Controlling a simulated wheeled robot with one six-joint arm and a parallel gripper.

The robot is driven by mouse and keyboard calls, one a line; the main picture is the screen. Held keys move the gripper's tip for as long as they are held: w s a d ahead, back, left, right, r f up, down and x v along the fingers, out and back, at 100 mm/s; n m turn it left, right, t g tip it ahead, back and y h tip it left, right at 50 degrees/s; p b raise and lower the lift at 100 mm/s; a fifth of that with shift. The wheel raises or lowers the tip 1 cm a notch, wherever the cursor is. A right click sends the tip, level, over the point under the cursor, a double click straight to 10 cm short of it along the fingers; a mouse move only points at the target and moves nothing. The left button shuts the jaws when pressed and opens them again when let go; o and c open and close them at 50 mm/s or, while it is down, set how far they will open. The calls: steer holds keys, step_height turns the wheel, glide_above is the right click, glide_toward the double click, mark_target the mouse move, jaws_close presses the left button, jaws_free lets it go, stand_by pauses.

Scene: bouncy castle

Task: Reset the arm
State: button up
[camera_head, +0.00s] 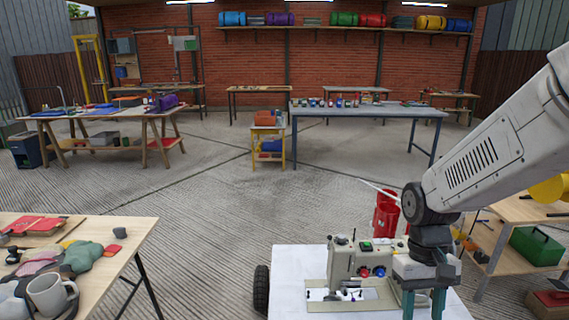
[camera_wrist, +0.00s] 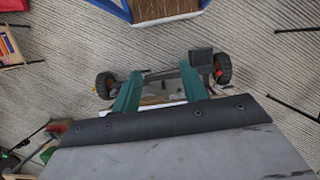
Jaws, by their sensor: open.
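My arm (camera_head: 500,150) enters from the right in the head view and bends down at a dark elbow joint. My gripper (camera_head: 423,303) hangs at its end, its two teal fingers pointing down and spread apart with nothing between them. It is just right of a cream sewing machine (camera_head: 352,262) on a white surface (camera_head: 290,285); whether it touches that surface is cut off by the picture edge. In the wrist view, my gripper's fingers (camera_wrist: 160,72) are apart and empty, with a wheeled axle seen beyond them.
A table (camera_head: 140,230) with a mug (camera_head: 50,295) and cloths stands at the left. A red container (camera_head: 386,212) is behind the sewing machine. A wooden bench with a green toolbox (camera_head: 537,246) is at the right. The concrete floor (camera_head: 210,200) ahead is clear up to the far tables.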

steer(key=s+r+t, duration=0.5)
steer(key=s+r, duration=0.7)
steer(key=r, duration=0.2)
steer(key=shift+s+d+m, duration=0.25)
steer(key=shift+s+m, duration=0.05)
steer(key=shift+s, duration=0.1)
steer(key=shift+c, duration=0.3)
stand_by(0.8)
